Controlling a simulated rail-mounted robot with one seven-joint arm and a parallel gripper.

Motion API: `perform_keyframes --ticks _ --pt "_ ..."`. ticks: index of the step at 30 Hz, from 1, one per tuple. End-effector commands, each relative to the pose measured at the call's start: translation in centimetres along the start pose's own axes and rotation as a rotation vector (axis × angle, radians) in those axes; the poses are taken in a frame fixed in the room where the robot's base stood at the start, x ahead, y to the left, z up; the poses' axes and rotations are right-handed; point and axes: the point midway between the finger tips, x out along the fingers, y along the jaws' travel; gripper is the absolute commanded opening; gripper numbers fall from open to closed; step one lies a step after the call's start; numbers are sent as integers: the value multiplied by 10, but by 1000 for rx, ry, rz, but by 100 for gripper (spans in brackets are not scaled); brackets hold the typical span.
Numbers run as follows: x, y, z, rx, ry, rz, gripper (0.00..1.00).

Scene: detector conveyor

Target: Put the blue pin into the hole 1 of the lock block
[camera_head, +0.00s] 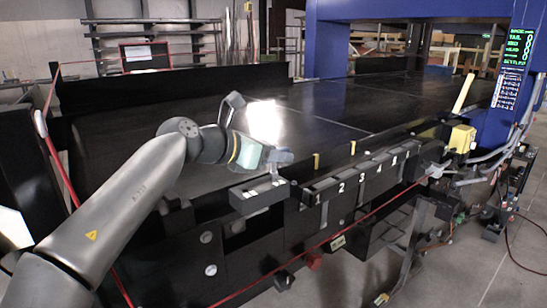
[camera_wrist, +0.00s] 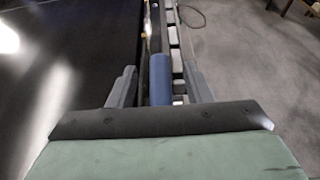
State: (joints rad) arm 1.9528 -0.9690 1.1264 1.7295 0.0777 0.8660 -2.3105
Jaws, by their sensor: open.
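The blue pin (camera_wrist: 160,80) shows in the wrist view between the two fingers of my gripper (camera_wrist: 157,72). The fingers stand apart, with a visible gap on each side of the pin. In the head view my gripper (camera_head: 279,158) is over a small dark box (camera_head: 245,207) at the left end of the lock block. The lock block (camera_head: 341,187) is a long dark bar with the white numbers 1 to 5 on its front, number 1 nearest my gripper. Hole 1 itself cannot be made out. The pin's lower end is hidden.
A wide black conveyor belt (camera_head: 310,98) lies behind the lock block. Two yellow upright pieces (camera_head: 317,161) stand at the block's back edge. A red rope (camera_head: 375,211) crosses in front. A yellow box (camera_head: 462,138) and a blue frame (camera_head: 507,105) are at right.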

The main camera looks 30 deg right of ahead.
Motion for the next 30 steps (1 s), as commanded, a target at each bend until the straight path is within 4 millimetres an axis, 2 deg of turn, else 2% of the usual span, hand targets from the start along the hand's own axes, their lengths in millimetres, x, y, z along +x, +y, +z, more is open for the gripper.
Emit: perform_keyframes --ticks 7,8,12,13,23,30 --pt "3 0 0 1 0 0 45" --pt "3 0 0 1 0 0 43" --pt "3 0 0 1 0 0 4" --pt "3 0 0 1 0 0 0" --pt "2 0 1 1 0 1 0" --pt "-4 0 20 1 2 3 0"
